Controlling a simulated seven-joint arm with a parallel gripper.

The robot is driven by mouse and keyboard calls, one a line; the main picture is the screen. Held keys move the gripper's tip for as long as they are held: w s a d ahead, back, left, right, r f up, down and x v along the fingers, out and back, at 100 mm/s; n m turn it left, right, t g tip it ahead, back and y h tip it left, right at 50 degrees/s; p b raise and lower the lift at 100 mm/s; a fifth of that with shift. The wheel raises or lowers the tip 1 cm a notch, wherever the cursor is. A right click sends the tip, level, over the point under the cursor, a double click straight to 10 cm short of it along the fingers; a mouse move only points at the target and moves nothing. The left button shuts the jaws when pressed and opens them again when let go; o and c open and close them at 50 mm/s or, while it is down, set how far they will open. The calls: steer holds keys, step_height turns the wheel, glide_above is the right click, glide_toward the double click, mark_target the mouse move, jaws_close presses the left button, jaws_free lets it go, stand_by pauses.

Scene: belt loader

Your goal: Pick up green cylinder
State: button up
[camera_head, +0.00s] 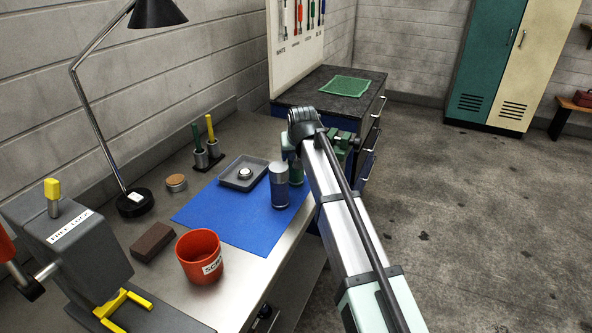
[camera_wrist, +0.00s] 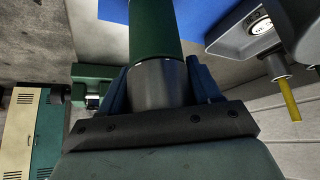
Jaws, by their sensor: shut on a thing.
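The green cylinder (camera_wrist: 155,28) stands between the fingers of my gripper (camera_wrist: 160,88) in the wrist view. Its part between the fingers is a grey metal band. The fingers close on it from both sides. In the head view only a narrow strip of the green cylinder (camera_head: 296,173) shows, behind a grey cylinder and beside my gripper (camera_head: 291,152). I cannot tell whether its base touches the blue mat (camera_head: 235,222).
The grey cylinder (camera_head: 279,186) stands close by on the mat. A grey tray (camera_head: 232,181) with a small round part lies to the left. A red bin (camera_head: 199,262), a brown block (camera_head: 153,241) and a black lamp (camera_head: 134,204) stand further left. The floor at right is clear.

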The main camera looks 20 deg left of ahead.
jaws_close()
steer(key=shift+r, duration=0.1)
